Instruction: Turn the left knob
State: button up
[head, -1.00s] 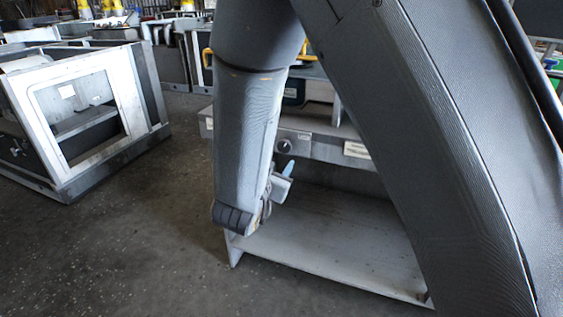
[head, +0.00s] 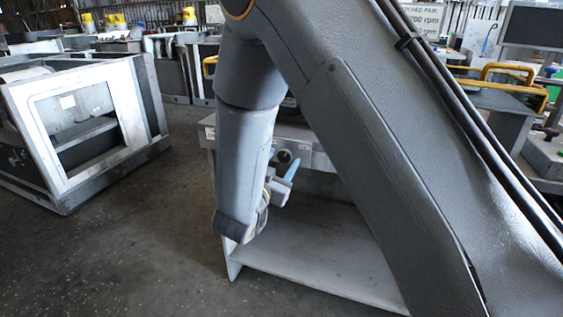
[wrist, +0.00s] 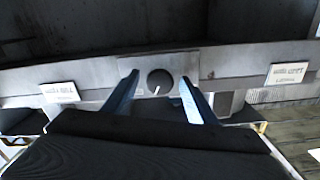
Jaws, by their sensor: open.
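A round dark knob (wrist: 160,82) with a white pointer mark sits on a grey front panel, in the middle of the wrist view. In the head view the same knob (head: 284,156) shows just above my gripper. My gripper (wrist: 158,92) is open, with its two blue fingers either side of the knob as the wrist camera sees it. In the head view my gripper (head: 281,178) is in front of the panel, close to the knob and partly hidden by my arm. I cannot tell whether the fingers reach around the knob.
White labels stand on the panel at left (wrist: 60,92) and right (wrist: 286,73). A pale lower shelf (head: 310,250) lies under the panel. A metal frame housing (head: 85,120) stands on the left, with clear floor (head: 150,245) between. My arm hides much of the workbench.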

jog(key=c, duration=1.1)
jog(key=shift+o, duration=0.2)
jog(key=n+p, duration=0.2)
jog(key=p, duration=0.1)
jog(key=shift+r, duration=0.15)
jog(key=shift+n+p, duration=1.4)
jog(key=shift+n, duration=0.3)
jog(key=o, duration=1.1)
jog(key=shift+c, duration=0.2)
jog(key=v, duration=0.7)
jog(key=shift+s+b, duration=0.3)
jog(key=shift+s, duration=0.05)
